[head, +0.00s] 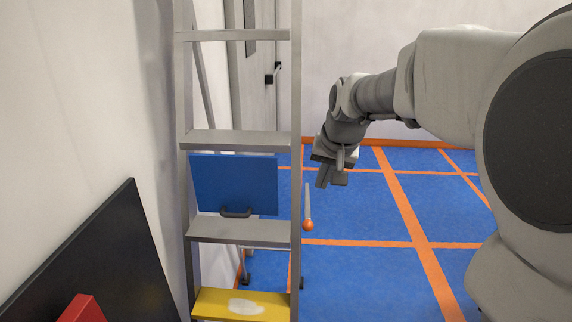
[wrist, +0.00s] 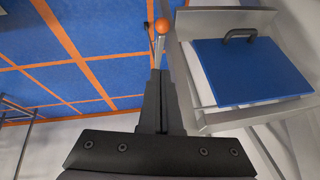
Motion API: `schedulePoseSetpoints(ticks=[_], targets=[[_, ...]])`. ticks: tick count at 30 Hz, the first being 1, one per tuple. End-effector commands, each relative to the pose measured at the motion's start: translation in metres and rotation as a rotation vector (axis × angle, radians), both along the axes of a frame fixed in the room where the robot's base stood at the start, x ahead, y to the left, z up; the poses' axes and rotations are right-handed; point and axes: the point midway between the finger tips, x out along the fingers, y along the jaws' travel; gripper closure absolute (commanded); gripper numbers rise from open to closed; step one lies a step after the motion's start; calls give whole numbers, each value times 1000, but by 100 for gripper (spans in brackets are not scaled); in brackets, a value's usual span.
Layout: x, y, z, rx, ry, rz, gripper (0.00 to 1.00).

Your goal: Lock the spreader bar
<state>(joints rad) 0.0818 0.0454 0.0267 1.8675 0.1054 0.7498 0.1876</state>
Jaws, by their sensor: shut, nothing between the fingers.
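A grey stepladder (head: 238,140) stands upright against the left wall, with a yellow bottom step (head: 240,303). A thin pale rod (head: 307,200) hangs at its right side and ends in an orange ball (head: 308,226). I take the rod to be the spreader bar's lever; the bar itself is not clearly visible. My gripper (head: 332,182) is shut and empty, above and right of the ball, apart from it in the head view. In the wrist view, the ball (wrist: 162,25) appears just beyond the tips of my shut gripper (wrist: 160,72); contact cannot be told.
A blue panel (head: 235,180) with a dark handle (head: 236,212) sits between the ladder's steps. A black board (head: 110,265) and a red object (head: 82,308) are at lower left. A door (head: 258,110) stands behind the ladder. The blue floor (head: 370,270) with orange lines is clear at right.

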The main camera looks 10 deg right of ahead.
Motion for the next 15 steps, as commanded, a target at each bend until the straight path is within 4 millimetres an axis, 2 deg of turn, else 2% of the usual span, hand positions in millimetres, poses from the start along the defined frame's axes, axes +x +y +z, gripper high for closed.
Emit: schedulePoseSetpoints(ticks=[3, 10, 15], targets=[[11, 2, -25, 1, 7, 1, 100], [34, 4, -67, 0, 4, 0, 100], [26, 10, -89, 0, 3, 1, 100]])
